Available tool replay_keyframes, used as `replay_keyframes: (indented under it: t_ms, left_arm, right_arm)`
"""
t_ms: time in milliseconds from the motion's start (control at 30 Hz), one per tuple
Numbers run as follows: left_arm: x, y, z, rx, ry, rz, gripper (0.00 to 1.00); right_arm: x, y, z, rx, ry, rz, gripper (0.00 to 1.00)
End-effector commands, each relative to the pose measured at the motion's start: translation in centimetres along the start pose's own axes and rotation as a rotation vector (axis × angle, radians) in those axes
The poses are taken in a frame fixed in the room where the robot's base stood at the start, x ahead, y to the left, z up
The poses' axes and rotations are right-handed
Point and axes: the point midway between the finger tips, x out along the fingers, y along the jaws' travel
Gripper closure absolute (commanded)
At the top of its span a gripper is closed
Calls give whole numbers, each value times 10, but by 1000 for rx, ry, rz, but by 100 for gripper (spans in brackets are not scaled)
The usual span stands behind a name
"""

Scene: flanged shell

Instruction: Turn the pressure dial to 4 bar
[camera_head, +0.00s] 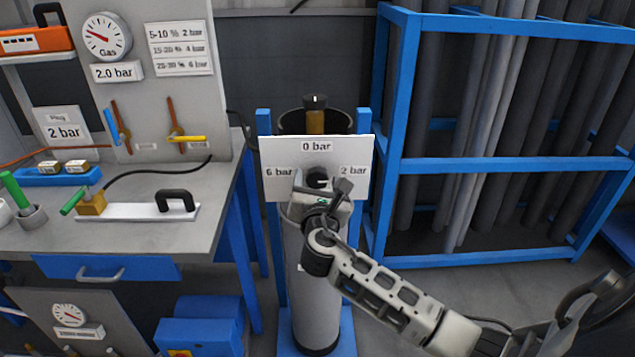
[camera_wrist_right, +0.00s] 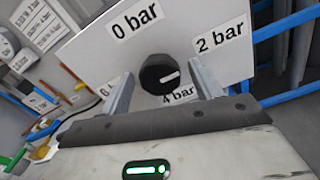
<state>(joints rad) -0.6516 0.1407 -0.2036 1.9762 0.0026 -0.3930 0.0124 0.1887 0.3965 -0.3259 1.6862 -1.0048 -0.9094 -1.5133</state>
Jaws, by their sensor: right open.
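The pressure dial (camera_wrist_right: 158,75) is a round black knob with a white mark, on a white plate (camera_wrist_right: 100,50) with labels 0, 2, 4 and 6 bar. In the right wrist view its mark points right and slightly up, roughly to the 2 bar side. My right gripper (camera_wrist_right: 161,74) is open, one finger on each side of the dial, with gaps visible. In the head view the right gripper (camera_head: 320,187) is in front of the plate (camera_head: 284,156) and hides the 4 bar label and part of the dial. My left gripper is not in view.
A bench (camera_head: 120,235) with a gas gauge panel (camera_head: 180,95) is at left. A blue rack (camera_head: 395,110) of grey pipes is at right.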

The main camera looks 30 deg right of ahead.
Motion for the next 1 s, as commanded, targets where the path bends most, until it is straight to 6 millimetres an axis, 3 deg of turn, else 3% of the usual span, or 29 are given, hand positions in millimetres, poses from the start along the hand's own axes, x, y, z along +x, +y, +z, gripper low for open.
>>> replay_keyframes:
  t_ms: [133, 167, 300, 667, 1000]
  left_arm:
    - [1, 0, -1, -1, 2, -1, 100]
    - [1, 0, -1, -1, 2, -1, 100]
    - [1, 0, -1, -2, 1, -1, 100]
    - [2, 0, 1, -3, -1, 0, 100]
    - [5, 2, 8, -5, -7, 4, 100]
  right_arm:
    - [0, 0, 0, 0, 0, 0, 36]
    - [0, 0, 0, 0, 0, 0, 42]
    - [0, 0, 0, 0, 0, 0, 80]
    - [-1, 0, -1, 36, 1, 0, 81]
    - [-1, 0, -3, 256, 1, -1, 81]
